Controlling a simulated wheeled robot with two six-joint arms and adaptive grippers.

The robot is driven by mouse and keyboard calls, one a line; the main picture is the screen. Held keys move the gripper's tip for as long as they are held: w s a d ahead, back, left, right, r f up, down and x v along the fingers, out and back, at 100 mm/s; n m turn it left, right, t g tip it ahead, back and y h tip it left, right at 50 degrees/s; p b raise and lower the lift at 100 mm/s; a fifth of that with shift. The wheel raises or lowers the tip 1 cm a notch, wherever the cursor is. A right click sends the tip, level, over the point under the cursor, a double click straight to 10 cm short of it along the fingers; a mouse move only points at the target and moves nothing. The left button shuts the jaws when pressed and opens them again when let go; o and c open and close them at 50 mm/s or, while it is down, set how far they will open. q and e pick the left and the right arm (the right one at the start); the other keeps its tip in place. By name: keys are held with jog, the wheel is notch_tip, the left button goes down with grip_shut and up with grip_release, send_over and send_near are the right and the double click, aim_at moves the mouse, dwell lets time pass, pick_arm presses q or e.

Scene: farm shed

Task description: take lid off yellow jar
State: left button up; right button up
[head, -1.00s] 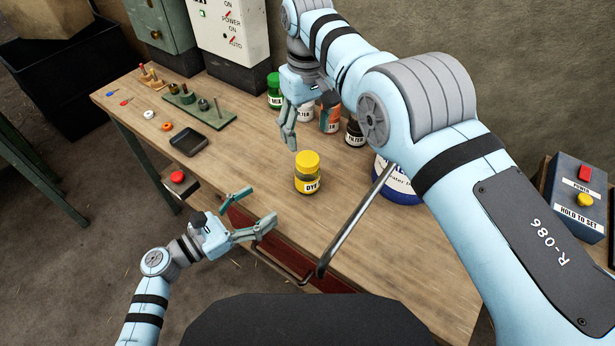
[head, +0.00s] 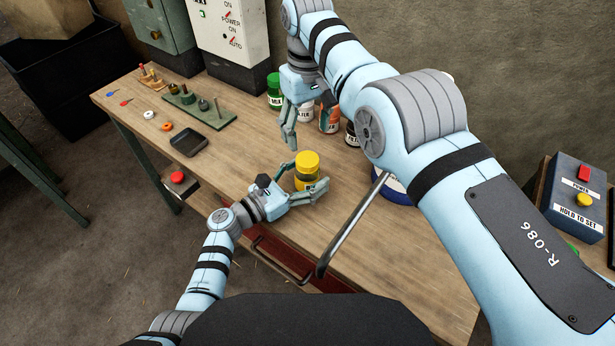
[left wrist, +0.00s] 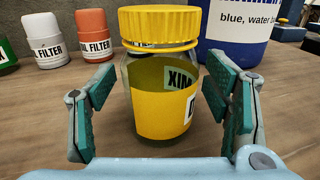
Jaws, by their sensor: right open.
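The yellow jar (head: 304,180) stands upright on the workbench, with its ribbed yellow lid (head: 307,160) on top. In the left wrist view the jar (left wrist: 165,105) is glass with yellow contents and a label, and the lid (left wrist: 158,25) sits on it. My left gripper (head: 302,183) is open, low at the jar, with one finger on each side of its body. In the left wrist view gaps show between the pads and the glass. My right gripper (head: 289,135) is open and empty, above the bench just behind and left of the lid.
Behind stand a green jar (head: 274,92), an orange jar (head: 329,120) and a dark-capped jar (head: 352,135). A blue and white tub (head: 395,190) is to the right, partly hidden by my right arm. A black tray (head: 188,142) lies to the left. The bench (head: 240,150) between is clear.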

aim_at(308, 159)
pick_arm(q)
grip_shut()
pick_arm(e)
jog(key=m, duration=1.4)
jog(key=shift+m, duration=0.4)
jog(key=m, duration=1.6)
jog(key=shift+f+m, duration=0.35)
jog(key=shift+m, duration=0.05)
notch_tip(308, 159, down, 7)
jog(key=shift+f, duration=0.15)
jog(key=c, duration=1.2)
jog(key=n, duration=1.1)
jog(key=shift+n, duration=0.4)
jog(key=n, duration=0.5)
jog(key=o, duration=1.3)
jog(key=shift+c, duration=0.2)
